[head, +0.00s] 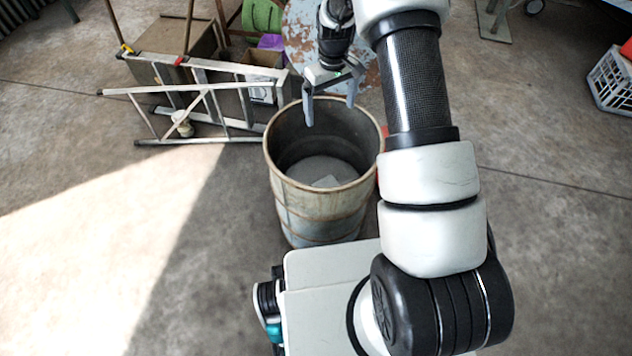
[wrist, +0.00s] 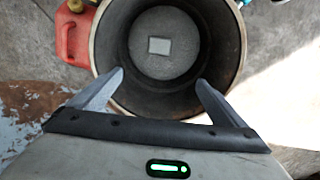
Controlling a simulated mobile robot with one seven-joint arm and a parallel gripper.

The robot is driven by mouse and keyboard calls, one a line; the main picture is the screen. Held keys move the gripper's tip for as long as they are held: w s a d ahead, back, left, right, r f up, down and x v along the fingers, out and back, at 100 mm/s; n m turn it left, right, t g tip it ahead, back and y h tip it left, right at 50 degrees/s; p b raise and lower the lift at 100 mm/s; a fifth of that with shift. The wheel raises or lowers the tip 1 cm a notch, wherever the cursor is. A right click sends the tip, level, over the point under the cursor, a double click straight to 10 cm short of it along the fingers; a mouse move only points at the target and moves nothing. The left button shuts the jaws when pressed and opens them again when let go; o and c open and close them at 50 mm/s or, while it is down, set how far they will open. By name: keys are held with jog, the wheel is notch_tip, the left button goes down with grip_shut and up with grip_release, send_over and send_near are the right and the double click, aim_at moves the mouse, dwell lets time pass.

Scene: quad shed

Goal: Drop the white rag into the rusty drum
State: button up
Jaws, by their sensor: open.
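The rusty drum (head: 321,210) stands upright on the floor in the middle of the head view, open at the top. Its rim and inner wall (wrist: 115,40) fill the top of the wrist view. A flat, pale, squarish piece, which looks like the white rag (head: 327,181), lies on the grey bottom inside the drum; it also shows in the wrist view (wrist: 159,46). My gripper (head: 331,112) is open and empty above the far part of the drum's mouth. In the wrist view its two fingers (wrist: 160,82) are spread apart, with nothing between them.
An aluminium ladder (head: 205,87) lies left of the drum by boxes. A worn round surface (head: 302,35) stands behind it. A red container (wrist: 74,35) is beside the drum. A white crate (head: 611,80) is at the far right. Floor at left is clear.

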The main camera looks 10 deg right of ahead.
notch_tip(320, 180, up, 14)
jog(key=p, duration=0.2)
jog(key=shift+f, duration=0.15)
